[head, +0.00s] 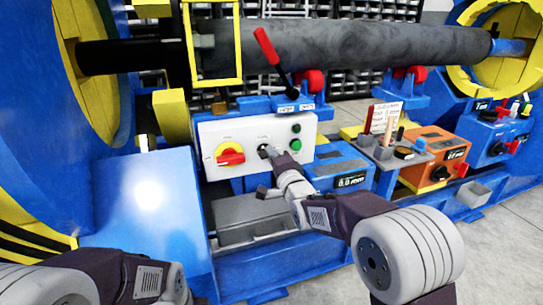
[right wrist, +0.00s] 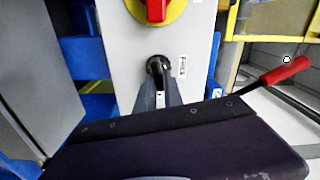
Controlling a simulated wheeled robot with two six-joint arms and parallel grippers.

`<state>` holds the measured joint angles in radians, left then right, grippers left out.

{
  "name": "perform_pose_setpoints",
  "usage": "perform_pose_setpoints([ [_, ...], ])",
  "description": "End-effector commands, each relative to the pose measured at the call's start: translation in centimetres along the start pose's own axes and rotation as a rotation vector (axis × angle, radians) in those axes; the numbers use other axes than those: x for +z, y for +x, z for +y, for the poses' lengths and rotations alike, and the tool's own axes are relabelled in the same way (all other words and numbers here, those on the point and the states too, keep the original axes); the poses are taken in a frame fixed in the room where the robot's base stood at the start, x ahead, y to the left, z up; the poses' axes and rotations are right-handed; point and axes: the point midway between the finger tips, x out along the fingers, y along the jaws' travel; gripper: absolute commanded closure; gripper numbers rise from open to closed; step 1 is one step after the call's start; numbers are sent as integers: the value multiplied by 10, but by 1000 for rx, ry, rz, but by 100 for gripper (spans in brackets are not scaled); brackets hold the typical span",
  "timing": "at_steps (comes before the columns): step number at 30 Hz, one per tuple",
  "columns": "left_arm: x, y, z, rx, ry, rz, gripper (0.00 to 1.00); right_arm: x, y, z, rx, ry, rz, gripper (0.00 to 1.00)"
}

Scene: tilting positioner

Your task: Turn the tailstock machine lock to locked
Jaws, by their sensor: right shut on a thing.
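A light grey control box (head: 215,132) is on the blue machine, left of centre in the head view. A small dark switch on its face, seen as a black knob in the right wrist view (right wrist: 157,66), looks like the machine lock; its label is too small to read. My right gripper (head: 268,152) reaches the box from the lower right. In the right wrist view its fingers (right wrist: 158,92) are shut on the knob and hide part of it. The knob's set position is unclear. My left arm shows at the lower left of the head view, its fingers out of frame.
A red-on-yellow rotary switch (head: 230,155) sits left of the knob, and a green button (head: 296,145) to its right. A red-handled lever (head: 267,47) rises above the box. An orange unit (head: 437,152) stands to the right.

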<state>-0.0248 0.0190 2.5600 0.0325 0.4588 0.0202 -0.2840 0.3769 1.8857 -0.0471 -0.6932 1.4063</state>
Motion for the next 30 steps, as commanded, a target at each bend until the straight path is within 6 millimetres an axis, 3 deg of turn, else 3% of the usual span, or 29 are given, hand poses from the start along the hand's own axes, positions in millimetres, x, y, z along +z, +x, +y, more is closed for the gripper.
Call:
perform_pose_setpoints([
  [12,0,0,0,0,0,0,100,0,0,4,4,186,0,100],
  [30,0,0,0,0,0,0,100,1,0,4,4,218,0,100],
])
